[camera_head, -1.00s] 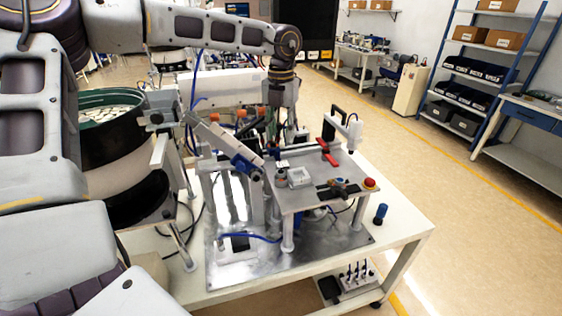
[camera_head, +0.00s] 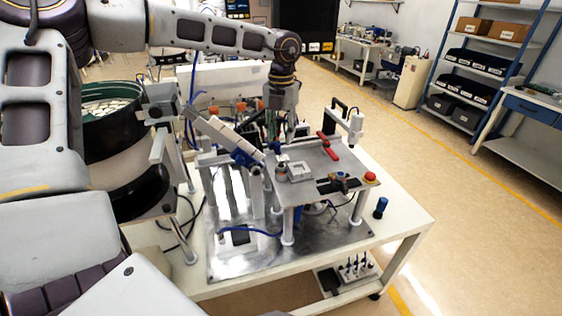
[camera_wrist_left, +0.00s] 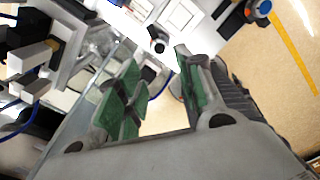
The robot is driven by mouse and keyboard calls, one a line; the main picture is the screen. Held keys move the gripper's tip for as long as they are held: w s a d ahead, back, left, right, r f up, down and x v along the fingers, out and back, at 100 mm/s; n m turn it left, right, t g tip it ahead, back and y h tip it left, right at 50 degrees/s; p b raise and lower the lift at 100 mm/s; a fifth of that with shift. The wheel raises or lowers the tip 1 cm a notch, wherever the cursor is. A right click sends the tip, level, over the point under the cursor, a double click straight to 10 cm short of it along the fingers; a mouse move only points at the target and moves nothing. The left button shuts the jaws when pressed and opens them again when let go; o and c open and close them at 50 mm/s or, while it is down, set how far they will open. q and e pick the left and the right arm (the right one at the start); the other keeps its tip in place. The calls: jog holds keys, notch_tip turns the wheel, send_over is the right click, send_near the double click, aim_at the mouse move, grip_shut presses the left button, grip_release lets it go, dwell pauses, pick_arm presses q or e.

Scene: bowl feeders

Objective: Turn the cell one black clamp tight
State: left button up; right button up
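My left gripper (camera_head: 277,127) hangs from the wrist behind the left rear corner of the raised grey plate (camera_head: 318,168), its fingers partly lost among machine parts. In the left wrist view its green-padded fingers (camera_wrist_left: 160,95) stand apart, with nothing between them. A black round knob (camera_wrist_left: 158,46) shows beyond the fingertips, apart from them. I cannot tell whether it is the cell one black clamp. A dark fixture with a brownish part (camera_head: 338,182) sits at the plate's front edge, far from the gripper. My right gripper is not in view.
The green-rimmed bowl feeder (camera_head: 112,90) stands at left, with a sloping track (camera_head: 228,133) close to my left gripper. A red clamp-like part (camera_head: 328,146), a red button (camera_head: 370,177) and a grey block (camera_head: 299,171) are on the plate. The floor at right is clear.

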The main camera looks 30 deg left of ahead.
aim_at(281, 166)
pick_arm(q)
jog(key=shift+f+p, duration=0.8)
jog(key=shift+f, duration=4.65)
jog(key=c, duration=0.8)
